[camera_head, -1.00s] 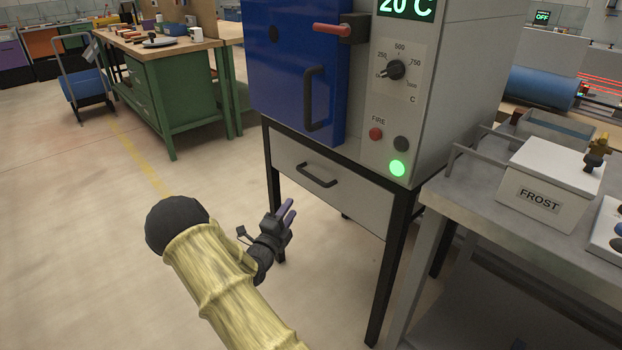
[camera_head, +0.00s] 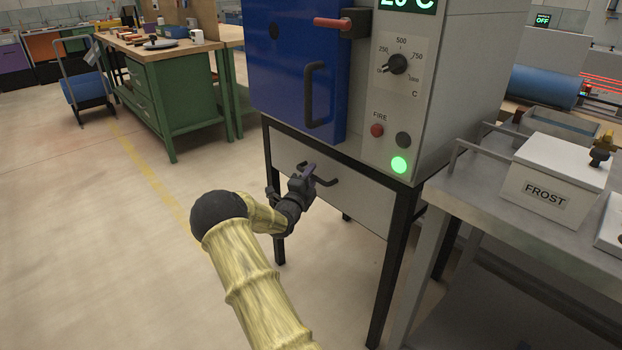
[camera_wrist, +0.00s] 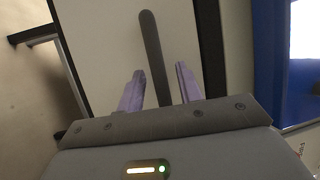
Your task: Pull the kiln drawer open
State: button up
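The kiln drawer (camera_head: 356,196) is a grey panel under the kiln, between black legs, and it is shut. Its dark bar handle (camera_head: 328,182) is partly hidden by my gripper (camera_head: 309,172) in the head view. In the wrist view, the drawer front (camera_wrist: 110,35) fills the middle and the handle (camera_wrist: 152,50) runs up from between the two purple fingers of my gripper (camera_wrist: 160,85). The fingers are apart, one on each side of the handle, with gaps showing on both sides. I cannot tell how deep the handle sits between them.
The blue kiln door (camera_head: 290,75) with its own handle is above the drawer. A metal table (camera_head: 470,205) with a white FROST box (camera_head: 553,185) stands close on the right. The floor (camera_head: 120,250) in front and to the left is open.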

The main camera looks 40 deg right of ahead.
jog(key=shift+d, duration=0.1)
grip_shut()
jog(key=s+a+b, duration=0.2)
jog(key=a+b, duration=0.1)
jog(key=a, duration=2.4)
jog(key=shift+s, duration=0.1)
grip_release()
jog(key=shift+a, duration=0.2)
